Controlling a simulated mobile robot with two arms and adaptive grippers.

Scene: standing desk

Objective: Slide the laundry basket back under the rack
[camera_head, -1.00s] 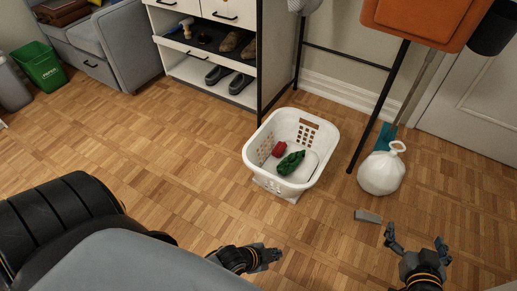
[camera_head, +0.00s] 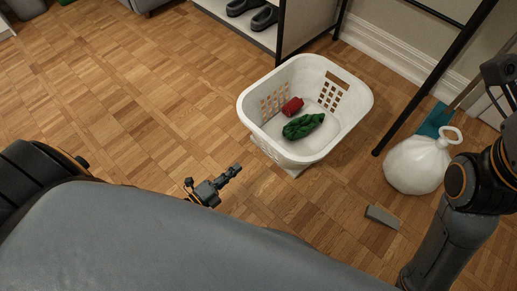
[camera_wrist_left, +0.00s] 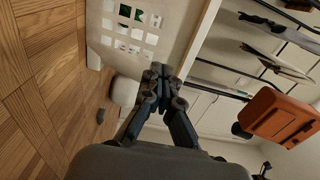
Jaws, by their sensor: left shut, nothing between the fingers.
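The white laundry basket (camera_head: 340,135) stands on the wood floor in front of the rack's black legs (camera_head: 437,75). It holds a red item (camera_head: 292,106) and a dark green item (camera_head: 303,126). In the left wrist view, the basket's slotted wall (camera_wrist_left: 108,22) fills the upper middle. My left gripper (camera_head: 236,169) is shut and empty, left of the basket's near corner and apart from it. Its closed fingers show in the left wrist view (camera_wrist_left: 158,72). My right arm is at the right edge; a dark part there (camera_head: 498,75) may be its gripper, cut off and unclear.
A tied white bag (camera_head: 416,165) stands right of the basket, beside a teal broom head (camera_head: 434,119). A grey wedge (camera_head: 382,217) lies in front of the bag. A shoe cabinet (camera_head: 290,45) stands behind the basket. The floor on the left is clear.

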